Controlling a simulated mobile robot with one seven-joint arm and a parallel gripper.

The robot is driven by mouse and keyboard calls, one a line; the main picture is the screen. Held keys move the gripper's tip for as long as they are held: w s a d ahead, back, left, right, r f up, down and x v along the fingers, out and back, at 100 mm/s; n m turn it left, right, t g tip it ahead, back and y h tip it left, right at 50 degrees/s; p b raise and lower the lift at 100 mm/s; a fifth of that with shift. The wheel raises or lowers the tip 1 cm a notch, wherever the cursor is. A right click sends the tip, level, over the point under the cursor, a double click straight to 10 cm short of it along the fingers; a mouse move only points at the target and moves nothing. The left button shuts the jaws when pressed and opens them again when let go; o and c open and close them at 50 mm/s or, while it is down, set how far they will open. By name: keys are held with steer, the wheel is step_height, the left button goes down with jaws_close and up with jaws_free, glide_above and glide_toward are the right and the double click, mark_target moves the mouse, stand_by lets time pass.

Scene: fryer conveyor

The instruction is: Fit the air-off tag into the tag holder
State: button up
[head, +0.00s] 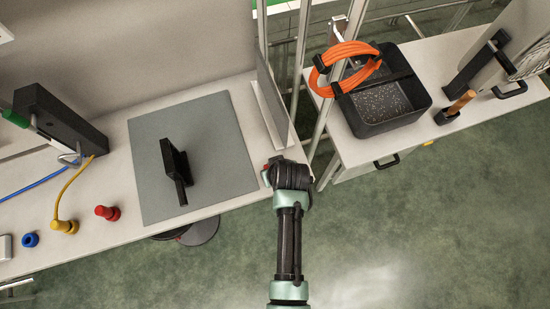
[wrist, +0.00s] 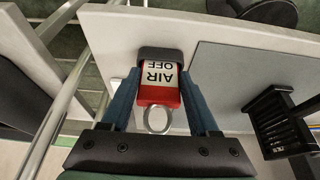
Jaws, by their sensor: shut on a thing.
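The air-off tag (wrist: 158,82) shows in the wrist view as a red and white plate reading "AIR OFF" upside down, with a metal ring at its near end. My gripper (wrist: 161,76) is shut on it, one blue finger along each side. A dark block (wrist: 160,54), which looks like the tag holder, lies at the tag's far end on the pale bench. The tag's far end meets or overlaps it; I cannot tell how deep it sits. In the head view my wrist hides most of this, with a bit of red at its left.
The grey mat (head: 222,140) bears a black stand (head: 176,172), left of my gripper in the head view. A clear upright panel (head: 270,95) and metal posts stand behind.

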steer(key=shift+f, duration=0.25)
steer(key=o, duration=1.4)
steer(key=shift+r, duration=0.15)
steer(key=p+v, duration=0.6)
steer(key=v, duration=1.3)
